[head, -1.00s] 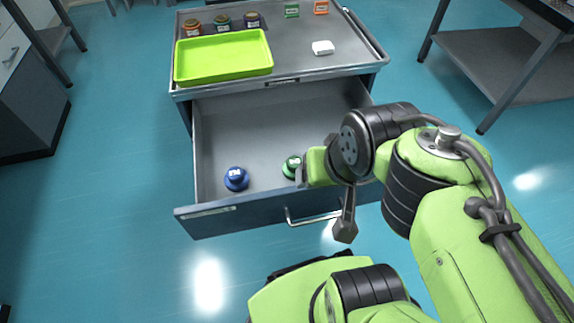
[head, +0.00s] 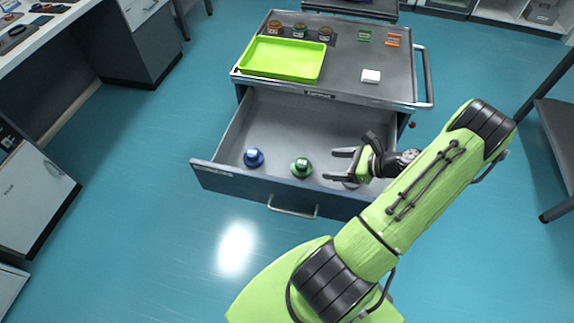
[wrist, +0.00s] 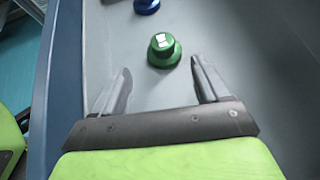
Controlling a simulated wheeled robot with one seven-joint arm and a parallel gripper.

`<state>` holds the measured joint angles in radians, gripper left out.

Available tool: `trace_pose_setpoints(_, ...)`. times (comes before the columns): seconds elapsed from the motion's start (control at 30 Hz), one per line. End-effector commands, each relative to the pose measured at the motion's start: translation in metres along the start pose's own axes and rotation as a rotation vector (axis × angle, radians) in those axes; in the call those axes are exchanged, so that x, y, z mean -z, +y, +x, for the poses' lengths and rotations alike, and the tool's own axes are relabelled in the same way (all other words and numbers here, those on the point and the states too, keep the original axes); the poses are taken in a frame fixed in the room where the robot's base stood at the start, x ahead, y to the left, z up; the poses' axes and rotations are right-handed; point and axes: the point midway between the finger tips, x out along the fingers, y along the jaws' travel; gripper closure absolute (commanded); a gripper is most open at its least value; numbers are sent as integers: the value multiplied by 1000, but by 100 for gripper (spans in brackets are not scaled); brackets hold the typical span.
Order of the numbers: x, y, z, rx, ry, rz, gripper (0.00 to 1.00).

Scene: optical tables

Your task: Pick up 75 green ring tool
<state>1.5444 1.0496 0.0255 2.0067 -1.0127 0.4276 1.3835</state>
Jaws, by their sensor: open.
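The green ring tool (head: 301,168) stands on the floor of the open drawer (head: 285,125), near its front wall. It has a wide base, a narrower top and a white label. In the wrist view the green ring tool (wrist: 163,50) lies just beyond the fingertips, roughly midway between them. My gripper (head: 335,165) is open and empty, to the right of the tool in the head view. Its two fingers also show in the wrist view (wrist: 160,75). The label's number is too small to read.
A blue ring tool (head: 254,157) stands left of the green one in the drawer. The drawer's front wall (head: 270,193) runs close by. On the cart top are a lime tray (head: 281,60), several small labelled items and a white block (head: 371,76).

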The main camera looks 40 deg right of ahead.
Motion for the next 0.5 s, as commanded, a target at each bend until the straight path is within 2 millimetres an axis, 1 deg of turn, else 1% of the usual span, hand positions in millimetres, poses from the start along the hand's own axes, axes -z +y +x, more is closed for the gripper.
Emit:
trace_pose_setpoints(0.07, 4, -1, -2, 19, -22, 42, 25)
trace_pose_setpoints(0.13, 6, -1, 7, 22, -27, 49, 25)
trace_pose_setpoints(0.3, 7, -1, 46, 17, -26, 46, 25)
trace_pose_setpoints(0.4, 6, -2, 61, 19, -23, 46, 25)
trace_pose_setpoints(0.5, 6, -3, 72, 19, -22, 45, 25)
